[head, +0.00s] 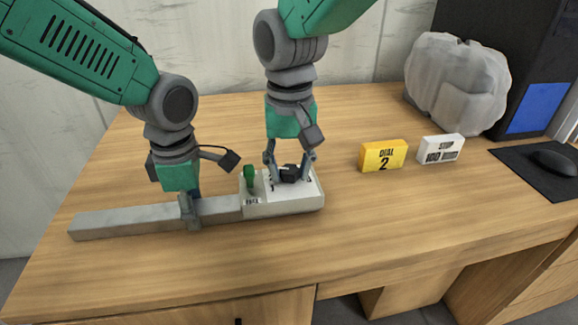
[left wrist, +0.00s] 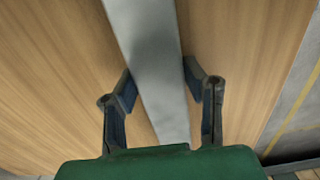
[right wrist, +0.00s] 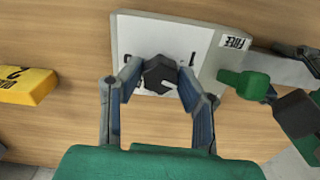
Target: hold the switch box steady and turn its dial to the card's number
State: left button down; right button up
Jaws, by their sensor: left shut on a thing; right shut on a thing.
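The switch box (head: 285,207) is pale and lies on the desk, with a long grey bar (head: 120,220) running left from it. My left gripper (head: 190,212) is shut across this bar, and the left wrist view shows its fingers (left wrist: 160,92) on both sides of the bar. The black dial (right wrist: 160,74) is on the box's white face. My right gripper (right wrist: 162,82) is shut on the dial from above. The dial's marks are partly hidden by the fingers. A green lever (head: 249,176) stands upright on the box's left part. The yellow card (head: 383,156) reads "DIAL 2".
A white card (head: 441,149) reading "STOP 100" stands right of the yellow card. A grey lumpy object (head: 455,82), a dark computer case (head: 510,60) and a mouse on a pad (head: 530,178) are at the right. The desk in front of the box is clear.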

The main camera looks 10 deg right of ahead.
aim_at(290, 168)
jog(key=shift+m, duration=1)
jog(key=o, duration=1.1)
jog(key=shift+o, duration=0.2)
jog(key=shift+r, duration=0.15)
notch_tip(290, 168, up, 12)
jog(key=shift+w, duration=0.1)
pick_arm(q)
jog(key=c, duration=0.9)
grip_release()
pick_arm(e)
jog(key=shift+f, duration=0.2)
